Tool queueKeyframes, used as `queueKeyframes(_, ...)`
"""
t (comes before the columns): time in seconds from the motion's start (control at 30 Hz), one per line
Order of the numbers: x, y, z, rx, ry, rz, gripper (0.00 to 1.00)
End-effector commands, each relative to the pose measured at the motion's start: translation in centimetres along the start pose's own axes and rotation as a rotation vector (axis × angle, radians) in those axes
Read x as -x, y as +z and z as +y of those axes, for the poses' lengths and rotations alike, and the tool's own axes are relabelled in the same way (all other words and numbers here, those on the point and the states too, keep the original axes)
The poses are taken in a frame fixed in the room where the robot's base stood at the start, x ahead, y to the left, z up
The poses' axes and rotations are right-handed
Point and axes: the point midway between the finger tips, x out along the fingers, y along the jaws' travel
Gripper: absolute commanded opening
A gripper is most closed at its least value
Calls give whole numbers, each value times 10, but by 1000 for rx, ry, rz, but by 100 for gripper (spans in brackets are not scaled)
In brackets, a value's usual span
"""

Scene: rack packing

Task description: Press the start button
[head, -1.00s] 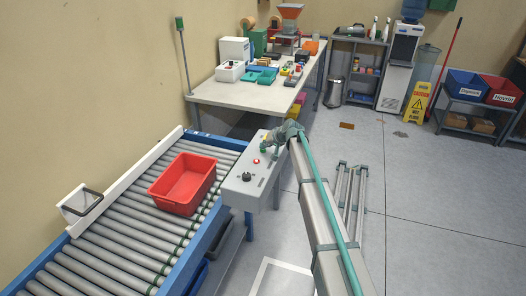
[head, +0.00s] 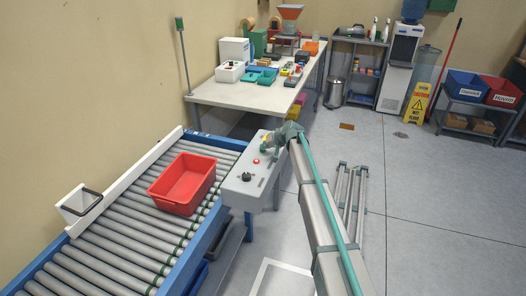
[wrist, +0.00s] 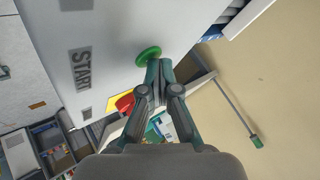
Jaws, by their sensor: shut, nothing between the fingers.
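The green start button (wrist: 148,54) stands out from the pale panel in the wrist view, near the printed START label (wrist: 82,70). My gripper (wrist: 160,66) is shut and empty, with its fingertips right by the button's lower edge. I cannot tell whether they touch it. In the head view my gripper (head: 266,147) is over the far end of the grey control box (head: 240,194). The green button cannot be made out there.
The box also carries a red button (head: 256,162) and a black knob (head: 247,176). A red and yellow control (wrist: 125,103) lies close below my fingers. A red bin (head: 182,184) sits on the roller conveyor (head: 110,248) to the left. A cluttered table (head: 225,93) stands behind.

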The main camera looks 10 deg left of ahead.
Motion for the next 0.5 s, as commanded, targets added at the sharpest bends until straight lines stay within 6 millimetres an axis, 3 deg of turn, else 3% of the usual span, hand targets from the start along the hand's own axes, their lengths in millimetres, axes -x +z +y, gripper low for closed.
queueKeyframes(0.5,11,-8,-8,0,0,-1,0)
